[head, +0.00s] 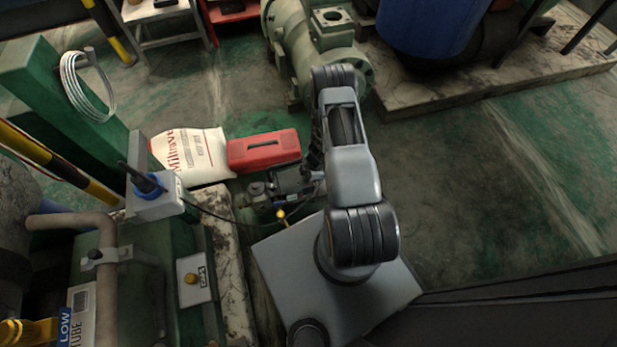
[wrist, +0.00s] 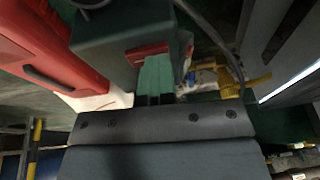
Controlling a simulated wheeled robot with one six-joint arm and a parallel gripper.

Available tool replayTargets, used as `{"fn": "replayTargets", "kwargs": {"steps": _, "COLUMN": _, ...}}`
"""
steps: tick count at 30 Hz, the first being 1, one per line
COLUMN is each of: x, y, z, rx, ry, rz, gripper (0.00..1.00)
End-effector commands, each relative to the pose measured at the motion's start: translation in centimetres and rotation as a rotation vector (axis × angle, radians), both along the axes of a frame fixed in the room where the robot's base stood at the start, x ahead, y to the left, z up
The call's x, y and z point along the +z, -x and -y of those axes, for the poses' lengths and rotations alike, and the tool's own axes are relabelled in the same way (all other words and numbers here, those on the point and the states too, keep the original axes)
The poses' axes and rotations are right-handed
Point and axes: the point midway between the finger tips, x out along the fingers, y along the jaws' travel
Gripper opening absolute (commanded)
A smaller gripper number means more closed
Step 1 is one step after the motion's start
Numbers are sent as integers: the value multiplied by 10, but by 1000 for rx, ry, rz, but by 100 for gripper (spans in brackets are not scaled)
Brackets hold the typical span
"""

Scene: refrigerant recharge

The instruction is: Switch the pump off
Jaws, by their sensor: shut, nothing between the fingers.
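The pump (head: 290,180) is a dark unit on the floor beside the red toolbox in the head view, partly covered by my arm. In the wrist view a dark box-shaped part of it (wrist: 110,38) fills the upper middle. A red switch-like piece (wrist: 148,53) is on its lower edge; its on or off position cannot be read. My gripper (wrist: 154,99) is shut and empty, its short dark fingertips pointing toward that red piece. I cannot tell whether they touch it. In the head view my arm hides the gripper.
A red toolbox (head: 264,151) and a white sack (head: 192,156) lie next to the pump. A yellow fitting (head: 281,213) with a dark hose is close by, also at right in the wrist view (wrist: 247,86). A green motor (head: 300,45) stands behind. Floor at right is clear.

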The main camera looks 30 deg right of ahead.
Motion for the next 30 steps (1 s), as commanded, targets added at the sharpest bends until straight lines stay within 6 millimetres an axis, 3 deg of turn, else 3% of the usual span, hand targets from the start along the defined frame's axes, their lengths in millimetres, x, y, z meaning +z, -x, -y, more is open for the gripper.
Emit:
{"fn": "replayTargets", "kwargs": {"steps": 3, "x": -1, "y": -10, "z": 1, "rx": 7, "ry": 10, "rz": 15, "gripper": 0}}
{"fn": "replayTargets", "kwargs": {"steps": 17, "x": 1, "y": -13, "z": 1, "rx": 6, "ry": 9, "rz": 17, "gripper": 0}}
{"fn": "replayTargets", "kwargs": {"steps": 23, "x": 25, "y": -13, "z": 1, "rx": 9, "ry": 9, "rz": 19, "gripper": 0}}
{"fn": "replayTargets", "kwargs": {"steps": 30, "x": 68, "y": -10, "z": 7, "rx": 5, "ry": 9, "rz": 18, "gripper": 0}}
